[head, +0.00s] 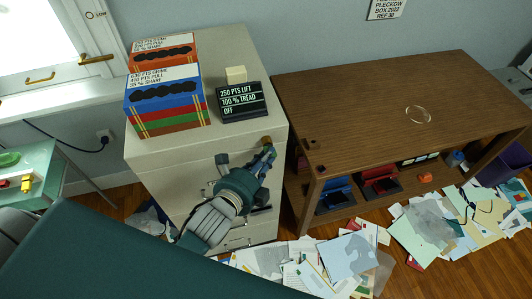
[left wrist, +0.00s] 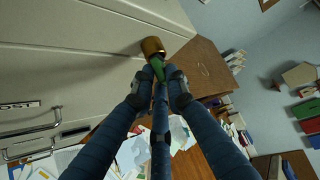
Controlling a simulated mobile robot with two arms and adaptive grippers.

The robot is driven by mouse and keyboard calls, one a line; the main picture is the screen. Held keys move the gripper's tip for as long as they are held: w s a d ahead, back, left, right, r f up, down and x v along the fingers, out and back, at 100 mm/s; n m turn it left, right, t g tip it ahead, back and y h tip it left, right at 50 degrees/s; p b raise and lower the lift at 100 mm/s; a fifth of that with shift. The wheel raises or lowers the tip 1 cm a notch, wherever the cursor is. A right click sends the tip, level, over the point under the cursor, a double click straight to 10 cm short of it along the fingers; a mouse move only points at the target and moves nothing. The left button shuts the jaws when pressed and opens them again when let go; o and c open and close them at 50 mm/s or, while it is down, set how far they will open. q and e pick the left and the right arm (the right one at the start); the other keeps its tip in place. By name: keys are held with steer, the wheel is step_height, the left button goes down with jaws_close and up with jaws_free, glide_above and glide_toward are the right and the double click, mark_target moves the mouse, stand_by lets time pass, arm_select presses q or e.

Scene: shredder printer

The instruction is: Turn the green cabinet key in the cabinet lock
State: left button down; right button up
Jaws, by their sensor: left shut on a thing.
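The beige filing cabinet (head: 150,165) stands left of the middle in the head view. Its brass lock (head: 267,141) is near the top right of the front; it also shows in the left wrist view (left wrist: 152,47). My left gripper (head: 263,158) is at the lock, with its fingers pointing at it. In the left wrist view the fingertips (left wrist: 160,77) are shut on the green cabinet key (left wrist: 158,68). The key's far end meets the brass lock, and its tip is hidden there. My right gripper is in neither view.
A brown wooden table (head: 370,110) stands close on the right. Papers (head: 350,255) litter the floor. Drawer handles (left wrist: 30,140) stick out below the lock.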

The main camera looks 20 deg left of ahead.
arm_select(q)
steer(key=m+g+y+p, duration=0.1)
steer(key=p, duration=0.1)
steer(key=g+p, duration=0.1)
steer(key=p, duration=0.1)
steer(key=shift+r+m+y, duration=0.25)
steer(key=shift+m+y, duration=0.15)
stand_by(0.4)
steer(key=shift+d+r, duration=0.1)
steer(key=m+g+y, duration=0.1)
steer(key=g+y, duration=0.1)
steer(key=m+g+y, duration=0.1)
steer(key=shift+w+d+r+m, duration=0.25)
steer(key=shift+w+r+m, duration=0.05)
steer(key=shift+r, duration=0.05)
steer(key=c, duration=1.4)
jaws_free()
steer(key=shift+s+a, duration=0.1)
steer(key=shift+o, duration=0.2)
steer(key=shift+s+f, duration=0.1)
